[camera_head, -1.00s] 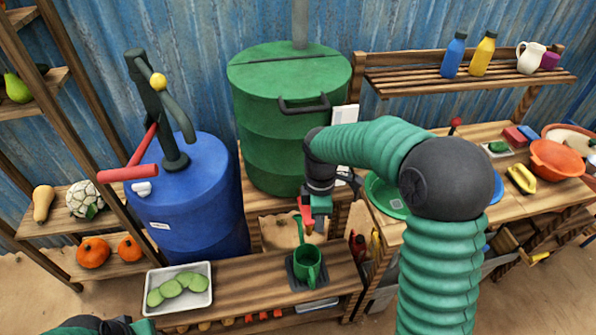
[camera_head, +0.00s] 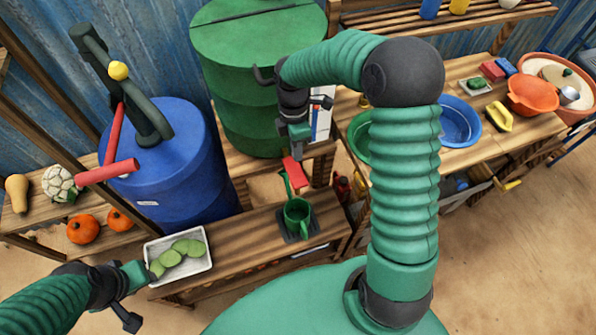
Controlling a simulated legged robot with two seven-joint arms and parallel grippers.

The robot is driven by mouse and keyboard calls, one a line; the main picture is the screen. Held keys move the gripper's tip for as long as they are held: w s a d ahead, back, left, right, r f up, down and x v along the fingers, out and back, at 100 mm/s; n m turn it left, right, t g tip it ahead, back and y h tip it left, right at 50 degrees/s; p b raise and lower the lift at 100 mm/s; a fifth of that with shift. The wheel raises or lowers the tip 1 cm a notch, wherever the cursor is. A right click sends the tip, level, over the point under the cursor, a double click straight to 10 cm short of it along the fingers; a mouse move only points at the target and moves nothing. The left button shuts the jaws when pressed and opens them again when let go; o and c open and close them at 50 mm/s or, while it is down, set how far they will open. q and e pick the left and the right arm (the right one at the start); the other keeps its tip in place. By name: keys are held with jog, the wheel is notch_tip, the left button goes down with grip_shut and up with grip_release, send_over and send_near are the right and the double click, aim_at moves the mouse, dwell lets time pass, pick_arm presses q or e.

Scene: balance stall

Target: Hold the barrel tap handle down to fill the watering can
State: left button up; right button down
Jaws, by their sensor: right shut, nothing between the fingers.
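The green barrel (camera_head: 250,85) stands on a wooden stand behind the bench. The red tap handle (camera_head: 293,174) shows low at its front, angled downward. My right gripper (camera_head: 299,152) is shut and empty, pointing down right at the upper end of the handle; I cannot tell whether they touch. The tap's spout is hidden. The green watering can (camera_head: 298,218) stands upright on a dark pad (camera_head: 314,225) on the bench, below the handle. My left gripper (camera_head: 140,273) is beside the left edge of the white tray; its jaws cannot be made out.
The white tray (camera_head: 150,247) holds green slices. A blue barrel (camera_head: 190,180) with a hand pump (camera_head: 148,115) and red lever stands at left. On the right table (camera_head: 440,155) are a blue basin (camera_head: 458,120), an orange bowl (camera_head: 533,93) and a yellow brush (camera_head: 498,116).

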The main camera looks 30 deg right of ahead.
aim_at(300, 184)
jog(key=f, duration=0.3)
jog(key=s+f, duration=0.1)
jog(key=f, duration=0.2)
jog(key=a+f, duration=0.1)
jog(key=f, duration=0.2)
jog(key=shift+s, duration=0.35)
jog(key=shift+d+f, duration=0.1)
jog(key=shift+d, duration=0.1)
jog(key=shift+s+d, duration=0.1)
jog(key=shift+s, duration=0.05)
jog(key=f, duration=0.2)
jog(key=s+f+p, duration=0.1)
jog(key=shift+a, duration=0.25)
jog(key=shift+s+a+f, duration=0.15)
jog(key=shift+s+f, duration=0.05)
jog(key=shift+s, duration=0.05)
dwell(5.6)
